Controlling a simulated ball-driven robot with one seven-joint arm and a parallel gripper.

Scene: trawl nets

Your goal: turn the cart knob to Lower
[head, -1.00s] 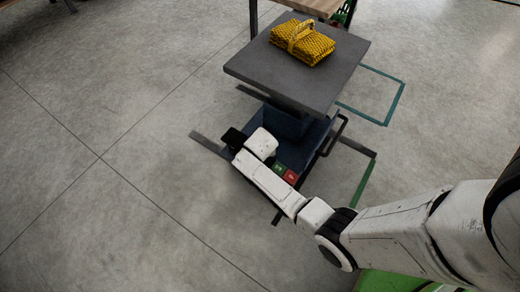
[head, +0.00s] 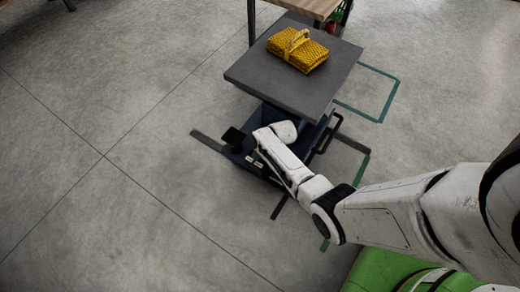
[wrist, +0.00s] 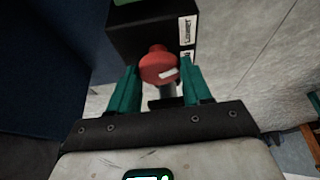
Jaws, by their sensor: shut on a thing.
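The cart (head: 270,82) has a flat grey top and a dark blue base, seen in the head view. In the wrist view, the red knob (wrist: 158,62) stands out from a black box (wrist: 145,35) and carries a white mark pointing right. A white label reading Lower (wrist: 187,30) is on the box, above and right of the knob. Another label below it is partly hidden. My gripper (wrist: 158,76) is shut on the knob, one teal finger on each side. In the head view my arm hides the gripper and the knob.
A yellow netting bundle (head: 298,50) lies on the cart top. A wooden table (head: 302,7) stands behind the cart. Teal tape (head: 382,121) marks the floor at right. Open concrete floor (head: 100,200) lies to the left.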

